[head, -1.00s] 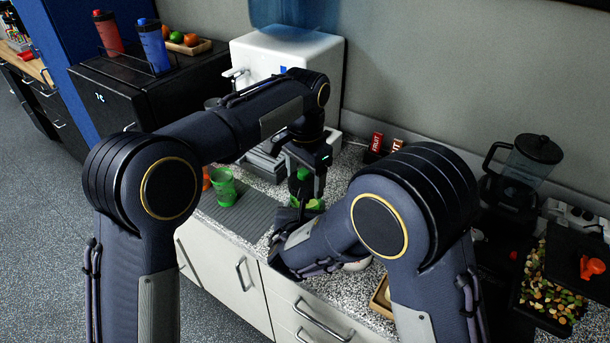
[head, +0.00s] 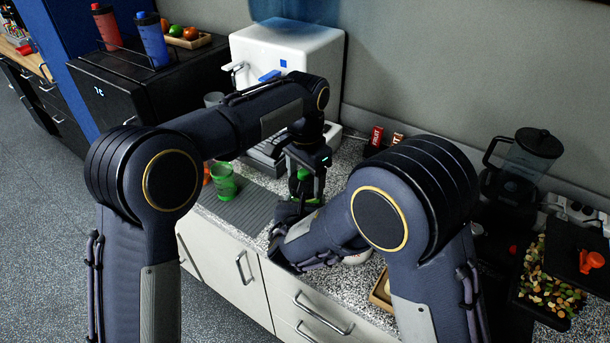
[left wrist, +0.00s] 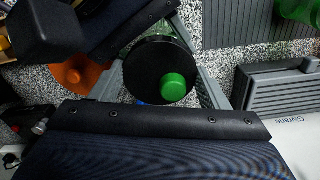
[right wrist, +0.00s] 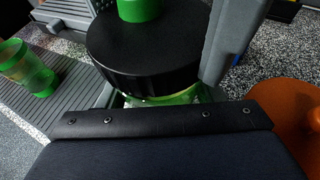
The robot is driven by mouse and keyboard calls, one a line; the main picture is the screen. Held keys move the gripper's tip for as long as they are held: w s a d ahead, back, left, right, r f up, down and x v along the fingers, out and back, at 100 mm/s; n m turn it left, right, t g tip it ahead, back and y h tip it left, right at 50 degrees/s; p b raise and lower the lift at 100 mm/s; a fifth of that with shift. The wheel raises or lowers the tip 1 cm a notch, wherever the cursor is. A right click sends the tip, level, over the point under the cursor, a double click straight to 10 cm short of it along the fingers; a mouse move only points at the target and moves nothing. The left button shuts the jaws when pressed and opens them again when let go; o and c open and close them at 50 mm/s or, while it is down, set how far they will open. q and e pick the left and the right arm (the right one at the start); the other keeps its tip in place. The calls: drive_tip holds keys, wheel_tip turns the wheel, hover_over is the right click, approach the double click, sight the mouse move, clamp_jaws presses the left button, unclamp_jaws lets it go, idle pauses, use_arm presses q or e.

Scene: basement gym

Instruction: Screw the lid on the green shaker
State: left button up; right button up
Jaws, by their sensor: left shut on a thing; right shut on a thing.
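The green shaker's translucent body (right wrist: 180,97) stands on the counter with the black lid (right wrist: 140,55) and its green cap (right wrist: 138,9) on top. The lid sits level over the mouth; whether the threads are engaged cannot be seen. My left gripper (head: 303,185) comes from above and is shut on the lid, whose black top (left wrist: 150,72) and green cap (left wrist: 173,87) show between its grey fingers. My right gripper (head: 290,212) reaches low from the side and is shut on the shaker body; its fingertips are mostly hidden by the lid and my arms.
A green cup (head: 223,181) stands on the ridged grey mat (head: 243,207) to the left. An orange round thing (right wrist: 288,118) lies close to the shaker. A white dispenser (head: 290,55) stands behind, a blender (head: 525,165) at right.

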use_arm(q)
drive_tip(key=shift+f, duration=0.45)
drive_tip(key=o, duration=0.7)
use_arm(e)
clamp_jaws()
use_arm(q)
drive_tip(key=shift+o, duration=1.3)
drive_tip(key=shift+s, duration=0.1)
drive_tip(key=shift+d, duration=0.1)
drive_tip(key=shift+r, duration=2.3)
drive_tip(key=shift+c, duration=0.4)
